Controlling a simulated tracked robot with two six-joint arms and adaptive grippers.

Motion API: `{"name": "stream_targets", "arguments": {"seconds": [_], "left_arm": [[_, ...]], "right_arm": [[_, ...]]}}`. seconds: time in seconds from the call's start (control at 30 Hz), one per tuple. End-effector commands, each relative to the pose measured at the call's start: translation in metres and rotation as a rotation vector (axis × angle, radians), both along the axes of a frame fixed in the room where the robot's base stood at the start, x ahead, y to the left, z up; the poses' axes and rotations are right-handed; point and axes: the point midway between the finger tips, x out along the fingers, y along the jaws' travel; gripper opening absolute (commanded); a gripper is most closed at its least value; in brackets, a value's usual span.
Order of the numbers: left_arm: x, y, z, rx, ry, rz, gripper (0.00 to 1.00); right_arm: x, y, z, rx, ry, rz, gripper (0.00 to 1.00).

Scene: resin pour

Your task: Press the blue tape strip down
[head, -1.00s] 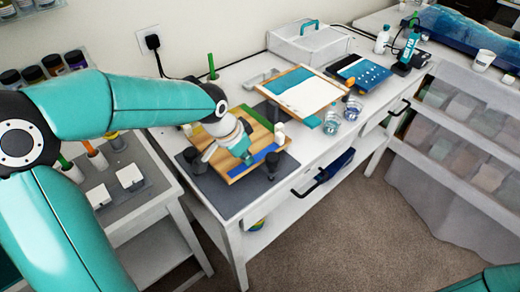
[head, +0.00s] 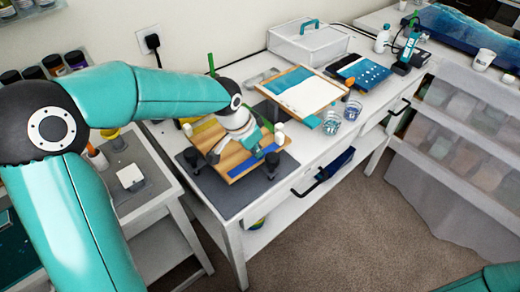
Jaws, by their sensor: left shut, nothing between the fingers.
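The blue tape strip (head: 243,167) lies along the near edge of a wooden board (head: 232,158) in the head view. My left gripper (head: 257,149) is shut and empty, low over the board's near right part, close to the strip. I cannot tell whether its fingertips touch the tape. The gripper and wrist hide part of the board and perhaps some of the strip. My right gripper is not in view.
Dark clamps (head: 190,156) stand at the board's near corners on a grey mat (head: 225,200). A framed white-and-blue panel (head: 305,92) and cups (head: 331,123) are to the right. A side table with a white block (head: 130,176) is at left.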

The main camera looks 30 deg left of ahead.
Motion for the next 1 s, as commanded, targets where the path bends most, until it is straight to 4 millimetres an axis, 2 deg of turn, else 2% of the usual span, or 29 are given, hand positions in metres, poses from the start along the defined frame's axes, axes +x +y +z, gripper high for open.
{"name": "stream_targets", "arguments": {"seconds": [1.0], "left_arm": [[0.036,-0.016,-0.002,-0.001,0.000,-0.001,0.00]], "right_arm": [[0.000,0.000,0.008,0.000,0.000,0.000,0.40]]}}
